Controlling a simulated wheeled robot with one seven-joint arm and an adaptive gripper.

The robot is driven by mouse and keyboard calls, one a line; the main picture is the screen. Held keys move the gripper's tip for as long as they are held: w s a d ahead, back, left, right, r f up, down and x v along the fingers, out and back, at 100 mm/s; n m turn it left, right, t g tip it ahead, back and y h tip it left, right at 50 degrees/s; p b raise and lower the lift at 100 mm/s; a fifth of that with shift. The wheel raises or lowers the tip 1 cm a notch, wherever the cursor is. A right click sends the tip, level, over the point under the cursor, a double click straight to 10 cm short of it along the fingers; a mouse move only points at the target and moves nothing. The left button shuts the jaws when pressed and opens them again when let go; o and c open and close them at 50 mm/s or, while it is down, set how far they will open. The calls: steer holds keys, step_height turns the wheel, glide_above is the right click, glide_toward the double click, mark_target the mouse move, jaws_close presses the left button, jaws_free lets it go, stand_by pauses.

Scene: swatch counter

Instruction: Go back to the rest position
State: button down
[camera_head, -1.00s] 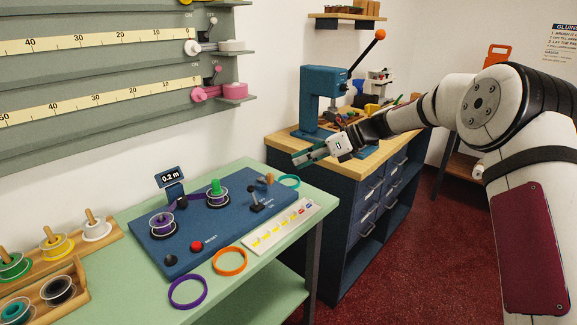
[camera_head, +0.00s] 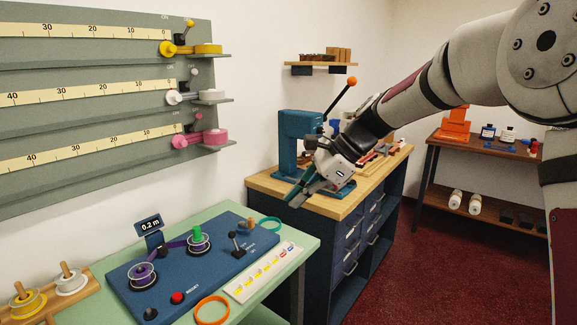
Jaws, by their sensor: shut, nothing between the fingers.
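My gripper (camera_head: 298,196) is at the end of my arm, which reaches in from the right. It points down and to the left, in front of the blue press (camera_head: 293,138) and above the front left edge of the wooden-topped cabinet (camera_head: 351,205). Its fingers are together and hold nothing. The fingertips are clear of the green table (camera_head: 311,245) as far as I can tell. My forearm hides part of the cabinet top and the wall behind.
A blue winding board (camera_head: 205,268) with purple and green spools lies on the green table, beside an orange ring (camera_head: 212,309) and a label strip (camera_head: 262,272). A wall rack (camera_head: 95,104) stands left. A shelf unit (camera_head: 484,147) stands right. Red floor (camera_head: 428,270) is open between.

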steer(key=s+d+r+n+t+h+p, duration=0.15)
steer(key=s+d+r+n, duration=0.25)
steer(key=s, duration=0.6)
steer(key=s+d+r+n+h+p, duration=0.25)
steer(key=s+d+r+n, duration=0.2)
steer(key=s, duration=0.65)
steer(key=s+d+f+n+t+h+p, duration=0.1)
steer(key=s+d+n+h, duration=0.1)
steer(key=s, duration=0.6)
steer(key=s+d+f+n+h+p, duration=0.1)
steer(key=s+d+n+h, duration=0.1)
steer(key=s+d+n, duration=0.3)
steer(key=s+d, duration=0.1)
steer(key=s, duration=0.3)
steer(key=shift+d+f+t, duration=0.25)
steer(key=shift+d+t, duration=0.1)
